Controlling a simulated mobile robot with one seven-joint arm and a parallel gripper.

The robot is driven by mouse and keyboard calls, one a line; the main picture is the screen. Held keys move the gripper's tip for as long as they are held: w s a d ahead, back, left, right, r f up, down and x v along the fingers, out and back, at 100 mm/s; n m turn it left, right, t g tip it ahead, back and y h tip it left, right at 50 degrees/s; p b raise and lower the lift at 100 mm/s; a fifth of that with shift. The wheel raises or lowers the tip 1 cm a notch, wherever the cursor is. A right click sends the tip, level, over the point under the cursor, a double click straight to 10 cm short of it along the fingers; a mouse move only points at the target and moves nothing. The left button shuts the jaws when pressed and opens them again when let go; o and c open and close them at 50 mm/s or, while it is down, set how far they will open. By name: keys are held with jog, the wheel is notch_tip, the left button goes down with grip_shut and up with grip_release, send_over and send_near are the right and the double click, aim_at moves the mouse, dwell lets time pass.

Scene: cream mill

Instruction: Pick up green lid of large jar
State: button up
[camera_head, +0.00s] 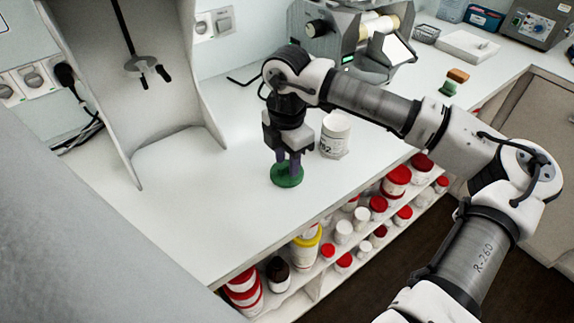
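The green lid (287,181) is a round disc at the middle of the white counter, near its front edge. My gripper (288,168) points straight down over it. Its two purple-grey fingers stand a little apart, with their tips at the lid's upper face. I cannot tell whether they clamp the lid, or whether it rests fully on the counter. A large white jar (335,140) with dark lettering stands upright just right of my gripper, with no green lid on it.
Shelves below the counter's front edge hold several jars with red lids (397,178) and one yellow-rimmed jar (305,243). A grey machine (345,32) stands behind. A small green-capped item (448,88) stands at right. The counter left of the lid is clear.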

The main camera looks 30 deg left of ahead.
jog(key=shift+f, duration=0.4)
jog(key=shift+c, duration=0.3)
grip_shut()
jog(key=shift+r, duration=0.15)
